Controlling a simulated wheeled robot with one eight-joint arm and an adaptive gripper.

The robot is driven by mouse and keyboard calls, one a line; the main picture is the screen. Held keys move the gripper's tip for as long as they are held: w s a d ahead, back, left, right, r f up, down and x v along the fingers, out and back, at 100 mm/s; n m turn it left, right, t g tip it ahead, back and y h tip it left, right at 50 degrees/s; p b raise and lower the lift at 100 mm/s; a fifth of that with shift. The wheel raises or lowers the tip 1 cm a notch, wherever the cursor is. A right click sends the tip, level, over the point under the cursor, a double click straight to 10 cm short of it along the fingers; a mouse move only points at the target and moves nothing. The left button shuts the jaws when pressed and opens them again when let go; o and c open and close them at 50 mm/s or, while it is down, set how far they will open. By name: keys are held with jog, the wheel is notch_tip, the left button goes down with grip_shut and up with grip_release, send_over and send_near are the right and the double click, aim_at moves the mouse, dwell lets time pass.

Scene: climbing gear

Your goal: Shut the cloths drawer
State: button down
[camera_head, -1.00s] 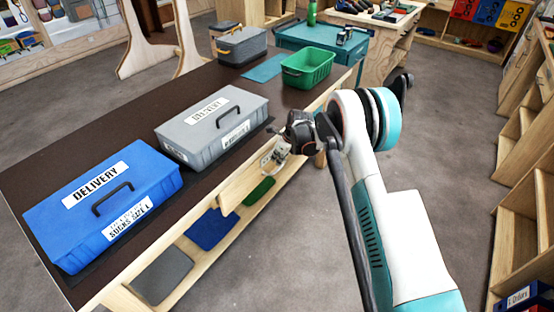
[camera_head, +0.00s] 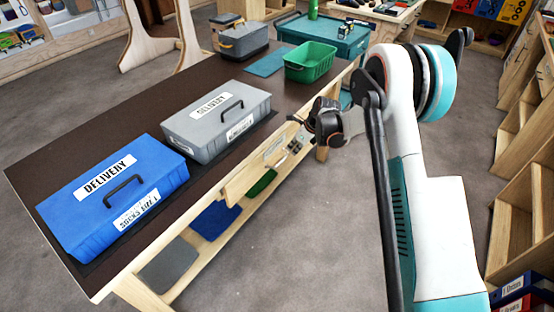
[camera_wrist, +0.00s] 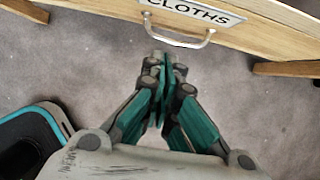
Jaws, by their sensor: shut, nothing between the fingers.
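The cloths drawer (camera_head: 262,164) is a pale wood drawer under the long dark-topped table. Its near end stands out a little from under the tabletop edge in the head view; how far it is open I cannot tell. In the wrist view the drawer front (camera_wrist: 275,32) fills the top, with a CLOTHS label and a metal handle (camera_wrist: 180,42). My gripper (camera_wrist: 165,62) is shut and empty, its fingertips just below the handle in the picture, seemingly apart from it. In the head view my gripper (camera_head: 298,143) is beside the drawer front, partly hidden by my wrist.
A blue delivery box (camera_head: 112,200) and a grey delivery box (camera_head: 217,120) stand on the table (camera_head: 150,108). A green bin (camera_head: 310,62) is farther back. Cloth-like pieces lie on the low shelf (camera_head: 200,258). The floor right of the table is open.

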aim_at(254, 166)
jog(key=s+a+f+t+y+b, duration=0.2)
jog(key=s+a+y, duration=0.1)
jog(key=s, duration=0.8)
jog(key=shift+w+a+r+b+x, duration=0.3)
jog(key=shift+b+x, duration=0.5)
jog(key=shift+x, duration=1.35)
jog(key=shift+w+a+r+b+x, duration=0.1)
jog(key=shift+a+r+b+x, duration=0.55)
jog(key=shift+x, duration=1.5)
jog(key=shift+w+a+r+b+x, duration=0.15)
jog(key=shift+b+x, duration=0.85)
jog(key=shift+x, duration=1.15)
jog(key=shift+d, duration=0.1)
jog(key=w+a, duration=0.1)
jog(key=a, duration=0.1)
jog(key=w+a, duration=0.1)
jog(key=a, duration=0.1)
jog(key=shift+w, duration=0.4)
jog(key=shift+r, duration=0.1)
jog(key=shift+w, duration=0.1)
